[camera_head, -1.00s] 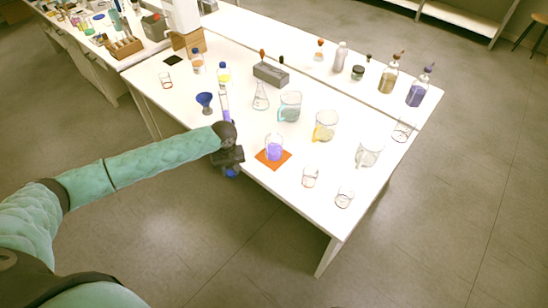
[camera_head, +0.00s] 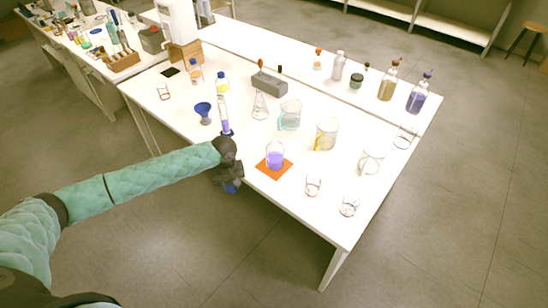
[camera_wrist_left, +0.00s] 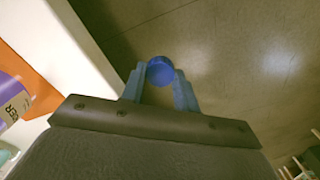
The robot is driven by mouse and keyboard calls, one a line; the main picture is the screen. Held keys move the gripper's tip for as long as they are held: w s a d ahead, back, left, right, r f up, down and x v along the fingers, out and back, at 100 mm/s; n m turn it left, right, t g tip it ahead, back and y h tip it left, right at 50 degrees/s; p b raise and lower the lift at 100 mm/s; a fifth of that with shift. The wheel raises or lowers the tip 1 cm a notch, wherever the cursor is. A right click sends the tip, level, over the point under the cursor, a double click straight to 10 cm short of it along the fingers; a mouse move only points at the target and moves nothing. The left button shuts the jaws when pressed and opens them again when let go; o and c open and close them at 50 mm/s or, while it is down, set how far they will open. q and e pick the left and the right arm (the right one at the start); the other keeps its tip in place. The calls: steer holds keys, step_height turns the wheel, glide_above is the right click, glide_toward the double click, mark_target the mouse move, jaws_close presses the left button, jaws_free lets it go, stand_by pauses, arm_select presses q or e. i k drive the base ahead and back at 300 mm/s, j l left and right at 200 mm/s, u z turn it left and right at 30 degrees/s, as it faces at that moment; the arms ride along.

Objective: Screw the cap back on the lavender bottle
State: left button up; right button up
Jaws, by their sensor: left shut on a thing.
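An open glass vessel with purple liquid (camera_head: 275,158), apparently the lavender bottle, stands upright on an orange mat (camera_head: 289,163) near the table's front edge. In the left wrist view its purple label (camera_wrist_left: 12,100) shows at the left edge, with the orange mat (camera_wrist_left: 40,92) beside it. My left gripper (camera_head: 231,188) is just off the table's front edge, left of the bottle and apart from it. In the left wrist view the gripper (camera_wrist_left: 160,86) is shut on a round blue cap (camera_wrist_left: 160,70), held at the fingertips over the floor. My right gripper is out of view.
Beakers (camera_head: 327,134) and small glasses (camera_head: 313,186) stand right of the mat. Bottles with purple (camera_head: 416,98) and amber (camera_head: 387,86) liquid stand at the back right.

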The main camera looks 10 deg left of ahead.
mark_target(275, 150)
steer(key=j+z, duration=0.15)
steer(key=j, duration=0.3)
steer(key=k+j+z, duration=0.15)
steer(key=j, duration=0.25)
steer(key=k+j+z, duration=0.1)
steer(key=j, duration=0.35)
steer(key=k+j+z, duration=0.15)
steer(key=j, duration=0.25)
steer(key=k+j+z, duration=0.15)
steer(key=j, duration=0.25)
steer(key=k+j+z, duration=0.15)
steer(key=j, duration=0.2)
steer(key=k+j+z, duration=0.15)
steer(key=j, duration=0.25)
